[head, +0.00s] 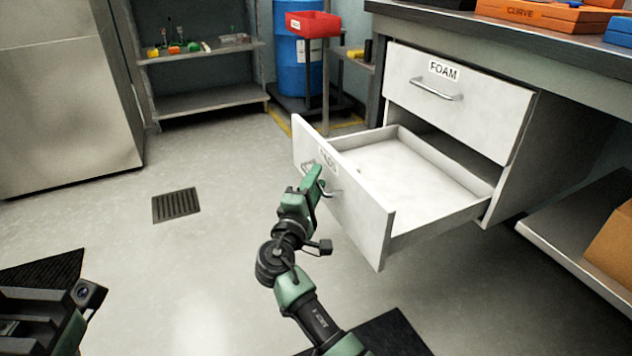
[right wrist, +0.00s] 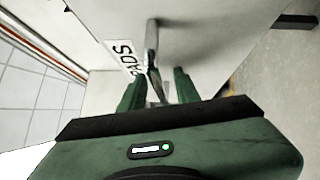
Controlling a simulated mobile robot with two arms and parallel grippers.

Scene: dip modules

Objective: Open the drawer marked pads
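The drawer marked pads (head: 378,215) is the lower white drawer under the bench. It stands pulled well out and its inside looks empty. Its label (right wrist: 124,55) reads PADS in the right wrist view; in the head view my gripper partly covers the front. My right gripper (head: 316,180) is at the drawer's metal bar handle (head: 328,190). In the right wrist view its two green fingers (right wrist: 160,80) stand either side of the handle (right wrist: 152,45), with a narrow gap showing, so it looks open around it. My left gripper's fingers are not in view.
A shut drawer marked FOAM (head: 455,95) is above. The bench top (head: 450,18) carries orange and blue cases. A metal shelf (head: 205,100), a blue barrel (head: 290,60) and a red tray (head: 313,23) stand behind. The floor left of the drawer is clear around a drain grate (head: 176,205).

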